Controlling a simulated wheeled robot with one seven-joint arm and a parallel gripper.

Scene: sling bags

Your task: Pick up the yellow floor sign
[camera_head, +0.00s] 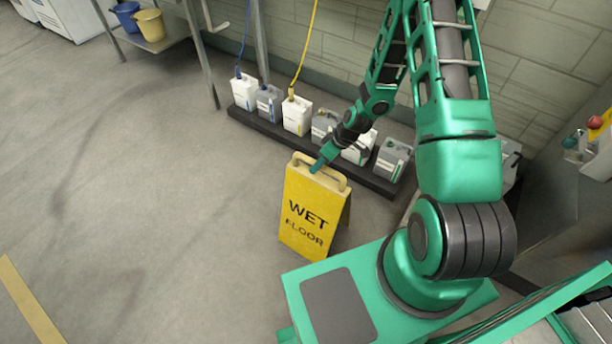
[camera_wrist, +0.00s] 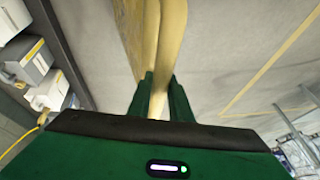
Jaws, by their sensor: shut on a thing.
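The yellow floor sign (camera_head: 306,215) reads "WET FLOOR" and stands upright, folded open like an A-frame, at the centre of the head view. Its lower edge appears to be on or close to the floor; I cannot tell if there is a gap. My gripper (camera_head: 317,168) is at the top of the sign and shut on its pale handle. In the wrist view, my gripper's green fingers (camera_wrist: 161,95) are on either side of the sign's pale handle edge (camera_wrist: 168,45), and the yellow panel (camera_wrist: 131,30) runs away beyond them.
Several white and grey jugs (camera_head: 297,114) stand on a low dark platform (camera_head: 262,124) along the wall, just behind the sign. A metal table (camera_head: 172,38) at the upper left holds a yellow bucket (camera_head: 151,25) and a blue bucket (camera_head: 126,14). The floor to the left is clear.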

